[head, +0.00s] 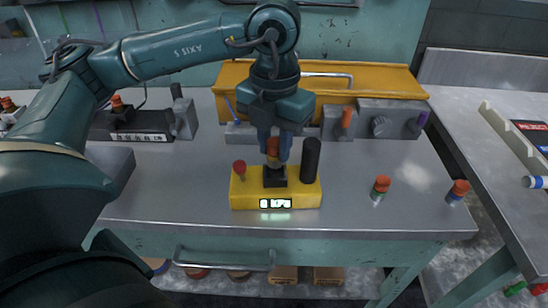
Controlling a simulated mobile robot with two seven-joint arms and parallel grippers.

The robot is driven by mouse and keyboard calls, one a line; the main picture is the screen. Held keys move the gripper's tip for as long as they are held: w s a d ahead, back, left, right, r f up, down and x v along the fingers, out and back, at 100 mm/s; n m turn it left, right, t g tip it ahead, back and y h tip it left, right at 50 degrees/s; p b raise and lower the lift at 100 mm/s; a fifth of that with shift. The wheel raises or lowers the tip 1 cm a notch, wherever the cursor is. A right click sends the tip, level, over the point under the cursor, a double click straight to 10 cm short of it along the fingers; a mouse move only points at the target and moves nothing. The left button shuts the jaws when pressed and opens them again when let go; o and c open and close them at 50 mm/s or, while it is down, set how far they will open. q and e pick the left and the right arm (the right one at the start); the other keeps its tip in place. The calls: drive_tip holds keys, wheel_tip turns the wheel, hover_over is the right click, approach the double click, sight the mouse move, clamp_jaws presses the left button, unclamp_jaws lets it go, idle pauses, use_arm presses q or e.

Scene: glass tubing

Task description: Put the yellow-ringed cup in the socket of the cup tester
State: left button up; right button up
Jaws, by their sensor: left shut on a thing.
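The cup tester (245,196) is a yellow box with a lit display on its front, near the front middle of the bench. Its black socket (274,180) stands on top, between a red knob and a tall black cylinder. My left gripper (274,158) points straight down over the socket, shut on a cup with an orange-red top (273,147). A yellowish band shows low on this cup, between the fingers. The cup is upright and in line with the socket; I cannot tell whether its bottom is inside. My right gripper is not in view.
A green-ringed cup (380,189) and a blue-ringed cup (457,191) stand on the bench at the right. The black cylinder (311,160) rises close beside my gripper. Grey fixtures (378,122) line the back. The bench between the tester and those cups is clear.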

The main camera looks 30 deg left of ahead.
sight(275, 159)
use_arm(q)
drive_tip(key=shift+f, duration=1.75)
drive_tip(key=shift+f, duration=0.2)
drive_tip(key=o, duration=1)
drive_tip(key=shift+c, duration=0.2)
drive_tip(key=shift+r, duration=0.15)
wheel_tip(275, 159, up, 12)
drive_tip(key=shift+r, duration=0.1)
